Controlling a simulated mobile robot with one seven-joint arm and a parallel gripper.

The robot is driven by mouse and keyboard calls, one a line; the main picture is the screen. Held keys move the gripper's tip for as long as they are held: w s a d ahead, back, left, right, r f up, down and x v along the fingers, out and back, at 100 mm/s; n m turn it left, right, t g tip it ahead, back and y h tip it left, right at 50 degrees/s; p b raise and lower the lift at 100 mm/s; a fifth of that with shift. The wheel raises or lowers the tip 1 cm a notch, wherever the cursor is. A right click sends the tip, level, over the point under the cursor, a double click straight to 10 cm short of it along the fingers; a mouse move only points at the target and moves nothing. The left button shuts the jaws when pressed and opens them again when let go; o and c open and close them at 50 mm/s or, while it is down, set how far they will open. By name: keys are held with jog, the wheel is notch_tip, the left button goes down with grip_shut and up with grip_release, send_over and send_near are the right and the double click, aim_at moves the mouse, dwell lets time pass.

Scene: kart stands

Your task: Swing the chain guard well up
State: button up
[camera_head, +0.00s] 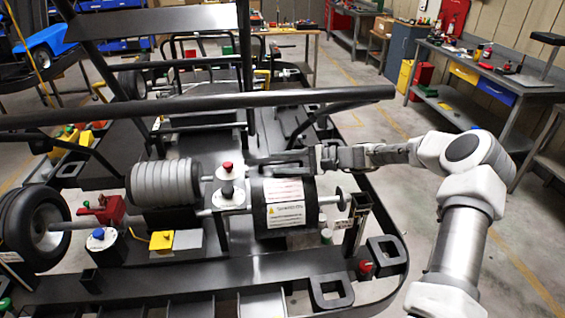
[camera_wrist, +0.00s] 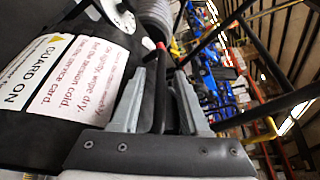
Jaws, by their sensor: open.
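The chain guard (camera_head: 257,210) is a black rounded cover with white printed labels, at the middle of the kart in the head view. It appears down. In the wrist view its dark curved side (camera_wrist: 75,80) and labels fill the left, one reading "GUARD ON". My gripper (camera_head: 272,163) reaches in from the right, at the guard's upper far edge. In the wrist view my gripper (camera_wrist: 167,80) is open, its two grey fingers on either side of a thin black bar (camera_wrist: 162,100). I cannot tell whether either finger touches the bar, or whether it belongs to the guard.
A red-topped knob (camera_head: 228,180) stands just left of the guard, beside a grey ribbed cylinder (camera_head: 165,184). A short upright post (camera_head: 355,222) stands to the right. A wheel (camera_head: 35,228) is at far left.

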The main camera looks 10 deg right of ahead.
grip_shut()
dwell(1.3)
